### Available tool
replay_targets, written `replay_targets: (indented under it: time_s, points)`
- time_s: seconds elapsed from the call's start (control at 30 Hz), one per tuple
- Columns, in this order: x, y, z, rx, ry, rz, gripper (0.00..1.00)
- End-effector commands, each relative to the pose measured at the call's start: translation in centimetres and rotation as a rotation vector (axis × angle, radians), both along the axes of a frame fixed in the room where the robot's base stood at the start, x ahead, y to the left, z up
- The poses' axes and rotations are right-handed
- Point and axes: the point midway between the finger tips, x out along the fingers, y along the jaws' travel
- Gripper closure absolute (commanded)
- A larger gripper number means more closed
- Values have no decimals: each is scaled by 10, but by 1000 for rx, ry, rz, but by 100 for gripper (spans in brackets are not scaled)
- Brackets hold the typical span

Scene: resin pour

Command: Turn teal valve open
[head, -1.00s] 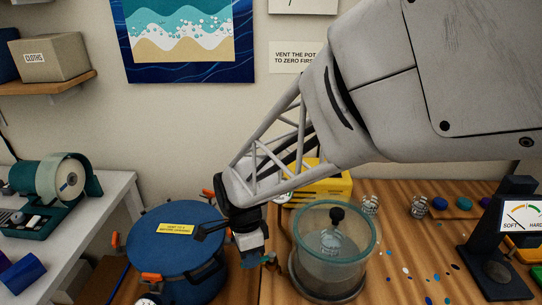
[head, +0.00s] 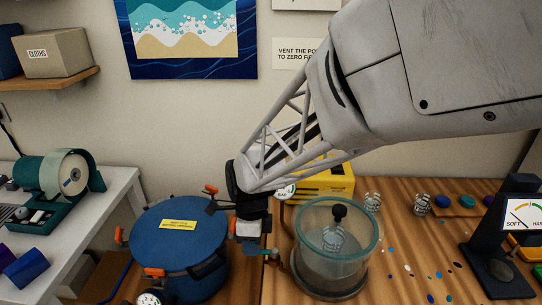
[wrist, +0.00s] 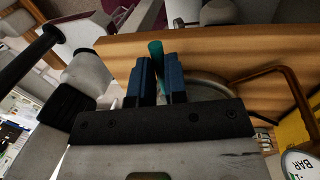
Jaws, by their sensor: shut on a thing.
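The teal valve shows as a short teal handle (wrist: 156,52) between the blue finger pads in the wrist view. In the head view a small bit of teal (head: 267,252) shows just right of the fingertips, between the blue pot and the glass chamber. My gripper (wrist: 159,80) is shut on the teal handle; it also shows in the head view (head: 249,246), pointing down. The fingers hide most of the valve, so its turn angle cannot be told.
The lidded blue pot (head: 178,245) with orange-tipped clamps stands close left. The glass chamber (head: 336,275) holding a clear cup stands close right. A yellow box (head: 328,178) and a BAR gauge (head: 285,192) are behind. A dial stand (head: 492,250) is at far right.

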Motion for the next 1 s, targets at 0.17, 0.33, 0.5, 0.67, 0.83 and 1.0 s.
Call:
replay_targets:
  time_s: [0.17, 0.33, 0.5, 0.67, 0.83, 1.0]
  points:
    - [1, 0, 1, 1, -3, 0, 81]
    - [1, 0, 1, 1, -2, 0, 61]
    - [0, 0, 0, 1, -1, 1, 61]
    - [1, 0, 2, 1, -1, 1, 61]
    - [3, 0, 12, 1, -2, 1, 61]
    - [7, 0, 30, 2, -3, 0, 61]
